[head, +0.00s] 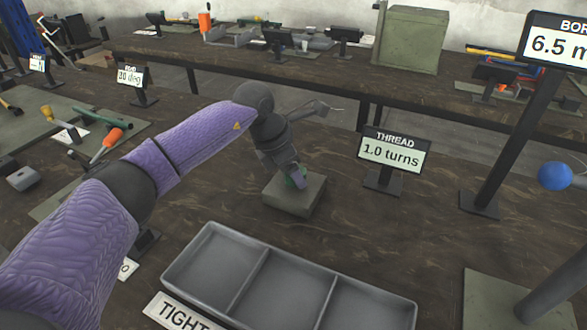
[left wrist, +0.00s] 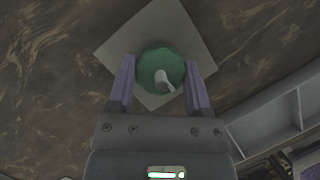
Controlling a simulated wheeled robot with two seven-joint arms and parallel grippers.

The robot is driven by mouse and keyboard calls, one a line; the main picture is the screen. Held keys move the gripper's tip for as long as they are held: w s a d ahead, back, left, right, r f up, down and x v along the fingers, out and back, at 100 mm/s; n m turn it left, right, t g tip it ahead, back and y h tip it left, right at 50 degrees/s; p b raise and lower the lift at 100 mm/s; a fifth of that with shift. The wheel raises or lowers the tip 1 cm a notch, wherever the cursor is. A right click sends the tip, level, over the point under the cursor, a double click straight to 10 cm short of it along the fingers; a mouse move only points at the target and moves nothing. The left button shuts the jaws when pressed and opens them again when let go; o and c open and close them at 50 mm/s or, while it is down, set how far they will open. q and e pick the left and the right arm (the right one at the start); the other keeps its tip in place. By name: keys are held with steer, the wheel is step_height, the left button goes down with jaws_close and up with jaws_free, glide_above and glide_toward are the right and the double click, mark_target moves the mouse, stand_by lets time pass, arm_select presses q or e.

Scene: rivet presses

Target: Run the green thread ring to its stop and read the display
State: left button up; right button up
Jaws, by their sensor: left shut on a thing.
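The green thread ring (left wrist: 148,63) sits on a grey square block, around a pale post that shows at its middle in the left wrist view. My left gripper (left wrist: 161,78) is shut on the ring, one purple finger on each side. In the head view the gripper (head: 294,180) comes down onto the ring from above, and only a little green shows. The grey block (head: 287,201) rests on the table. The THREAD display (head: 393,153) stands to the right of the block and reads 1.0 turns. My right gripper is not in view.
A grey three-part tray (head: 243,279) lies in front of the block, with a TIGHT label (head: 180,314). A BORE display (head: 555,40) on a post and a blue ball (head: 555,176) stand at right. An orange-handled tool (head: 112,138) lies at left.

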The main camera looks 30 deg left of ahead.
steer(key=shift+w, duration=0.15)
arm_select(q)
steer(key=o, duration=1)
steer(key=shift+o, duration=1.4)
steer(key=p+v, duration=0.3)
steer(key=v, duration=0.7)
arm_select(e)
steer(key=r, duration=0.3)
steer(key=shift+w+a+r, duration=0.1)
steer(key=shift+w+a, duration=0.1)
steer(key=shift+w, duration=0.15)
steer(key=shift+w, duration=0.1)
